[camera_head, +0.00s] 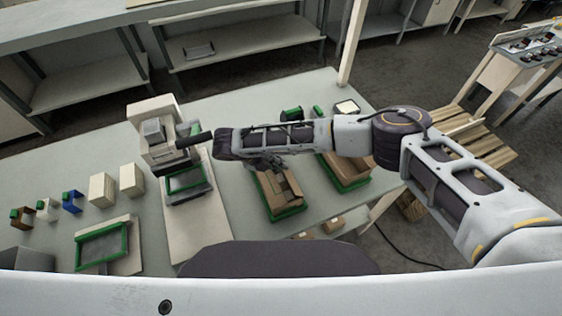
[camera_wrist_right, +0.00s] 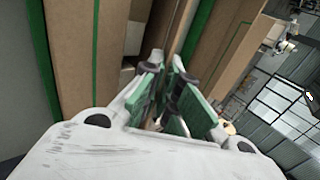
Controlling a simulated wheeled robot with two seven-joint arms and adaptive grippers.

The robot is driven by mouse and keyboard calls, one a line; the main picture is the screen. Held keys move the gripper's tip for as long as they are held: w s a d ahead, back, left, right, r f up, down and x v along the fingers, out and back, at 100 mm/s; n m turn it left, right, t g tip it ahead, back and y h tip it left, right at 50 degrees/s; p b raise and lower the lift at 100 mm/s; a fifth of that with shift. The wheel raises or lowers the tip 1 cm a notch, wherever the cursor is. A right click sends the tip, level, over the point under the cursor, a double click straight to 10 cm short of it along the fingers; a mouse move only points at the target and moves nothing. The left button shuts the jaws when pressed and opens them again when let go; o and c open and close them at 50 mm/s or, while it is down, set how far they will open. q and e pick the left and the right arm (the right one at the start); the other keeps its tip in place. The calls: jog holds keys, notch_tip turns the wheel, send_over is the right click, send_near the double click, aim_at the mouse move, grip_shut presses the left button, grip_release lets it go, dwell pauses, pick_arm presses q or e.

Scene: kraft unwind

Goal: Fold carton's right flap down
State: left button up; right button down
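The open brown carton (camera_head: 286,187) sits in a green-edged holder (camera_head: 290,213) on the grey table, below my right forearm in the head view. Some flaps stand up and its inside shows in part. My right gripper (camera_head: 265,164) is over the carton's far left part, pointing down. In the right wrist view the gripper (camera_wrist_right: 167,66) has green finger pads close together, with brown carton walls (camera_wrist_right: 112,50) just beyond the tips. Whether it touches a flap or the pads meet is unclear. My left gripper is not in view.
A second brown carton in a green-edged holder (camera_head: 345,181) stands to the right, partly behind my right arm. A beige machine (camera_head: 155,128) stands to the left. Small cream blocks (camera_head: 102,189) stand farther left.

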jog(key=shift+a+f+t+h, duration=0.15)
jog(key=shift+t+h, duration=0.15)
jog(key=shift+h, duration=0.3)
jog(key=shift+s, duration=0.1)
jog(key=c, duration=1.7)
grip_release()
jog(key=shift+s+a+r, duration=0.15)
jog(key=shift+s+a, duration=0.65)
jog(key=shift+a, duration=1.2)
jog(key=shift+s+a+r, duration=0.1)
jog(key=shift+s+a, duration=0.7)
jog(key=shift+a, duration=1.15)
jog(key=shift+s+a+r, duration=0.15)
jog(key=shift+s+a, duration=0.65)
jog(key=shift+a, duration=1.2)
